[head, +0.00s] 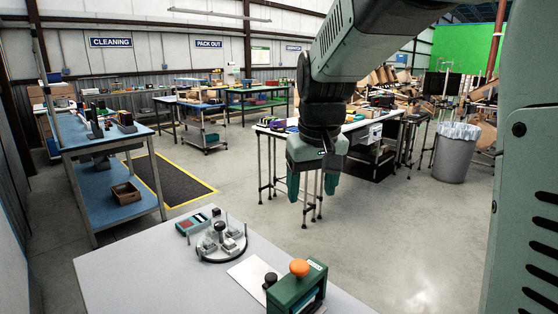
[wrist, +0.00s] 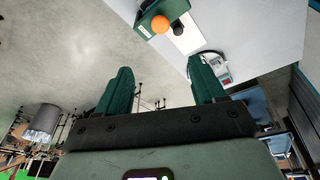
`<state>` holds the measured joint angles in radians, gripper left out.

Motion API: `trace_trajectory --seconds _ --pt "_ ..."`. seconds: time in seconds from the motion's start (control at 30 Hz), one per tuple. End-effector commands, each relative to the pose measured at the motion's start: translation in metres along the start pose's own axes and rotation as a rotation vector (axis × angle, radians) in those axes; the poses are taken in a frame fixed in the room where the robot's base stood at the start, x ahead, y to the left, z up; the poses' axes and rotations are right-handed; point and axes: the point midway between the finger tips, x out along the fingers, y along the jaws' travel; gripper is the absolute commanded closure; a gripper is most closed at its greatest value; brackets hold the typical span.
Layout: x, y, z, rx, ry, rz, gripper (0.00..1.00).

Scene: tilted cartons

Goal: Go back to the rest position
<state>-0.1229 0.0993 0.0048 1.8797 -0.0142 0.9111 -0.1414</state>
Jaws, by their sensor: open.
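My gripper (head: 312,185) hangs from my arm in the upper middle of the head view, with its two green fingers pointing down. In the wrist view my gripper (wrist: 163,92) shows its two fingers wide apart with nothing between them. It is apart from the light grey table (head: 130,262) at the bottom of the head view and from everything on it.
On the table are a green press-like device with an orange knob (head: 299,267), a white sheet (head: 252,272), a round fixture (head: 220,243) and a teal-and-red box (head: 198,221). Farther off stand a blue workbench (head: 115,140) and a grey bin (head: 456,155). Open floor lies between.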

Motion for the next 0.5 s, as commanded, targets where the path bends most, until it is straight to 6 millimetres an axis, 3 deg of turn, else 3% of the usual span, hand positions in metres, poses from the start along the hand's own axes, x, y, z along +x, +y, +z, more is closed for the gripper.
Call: trace_trajectory --seconds 0.03,0.2,0.33,0.5 --pt "-0.021 0.001 0.020 0.021 0.028 0.007 0.31" --pt "-0.064 0.001 0.086 0.093 0.098 0.024 0.31" --pt "-0.082 -0.003 0.139 0.145 0.152 0.036 0.31" --pt "-0.087 -0.009 0.193 0.200 0.207 0.046 0.31"
